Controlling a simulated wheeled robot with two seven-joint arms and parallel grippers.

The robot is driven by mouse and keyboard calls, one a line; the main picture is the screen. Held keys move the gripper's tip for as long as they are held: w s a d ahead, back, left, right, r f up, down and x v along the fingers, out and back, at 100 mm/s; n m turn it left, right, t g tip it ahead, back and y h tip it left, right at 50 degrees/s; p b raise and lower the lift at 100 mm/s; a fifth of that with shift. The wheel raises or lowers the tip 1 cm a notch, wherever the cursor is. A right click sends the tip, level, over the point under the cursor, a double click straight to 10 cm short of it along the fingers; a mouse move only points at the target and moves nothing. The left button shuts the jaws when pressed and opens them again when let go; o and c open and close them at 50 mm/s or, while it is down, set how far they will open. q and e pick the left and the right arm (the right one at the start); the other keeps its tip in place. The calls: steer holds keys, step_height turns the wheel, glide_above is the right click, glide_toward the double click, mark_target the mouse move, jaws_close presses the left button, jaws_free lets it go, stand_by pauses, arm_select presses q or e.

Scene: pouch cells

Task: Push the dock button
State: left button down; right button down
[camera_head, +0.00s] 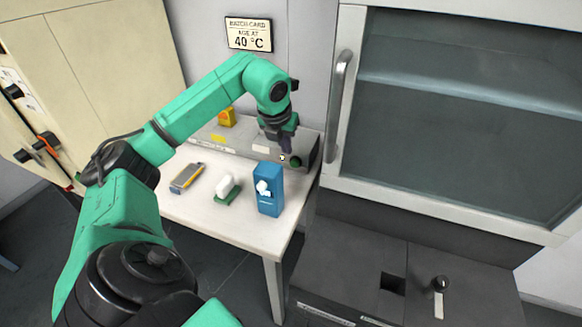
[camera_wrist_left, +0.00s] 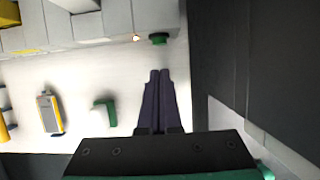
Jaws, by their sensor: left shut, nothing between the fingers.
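The dock (camera_head: 240,145) is a long grey box along the back of the white table. A round green button (camera_head: 296,162) sits on its front face near the right end, with a small lit lamp to its left. In the left wrist view the button (camera_wrist_left: 158,39) shows just beyond my fingertips. My left gripper (camera_head: 285,153) is shut and empty, its dark fingers together in the left wrist view (camera_wrist_left: 160,72). A gap shows between fingertips and button there; exact depth is hard to judge. My right gripper is not in view.
On the table (camera_head: 235,228) stand a blue carton (camera_head: 268,190), a white and green item (camera_head: 226,188) and a grey-yellow device (camera_head: 186,178). A yellow item (camera_head: 227,117) is on the dock. A glass-fronted cabinet (camera_head: 450,110) stands to the right, above a dark bench (camera_head: 350,260).

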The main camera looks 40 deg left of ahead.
mark_target(295, 163)
arm_select(q)
steer(key=p+x, duration=0.1)
steer(key=x, duration=0.9)
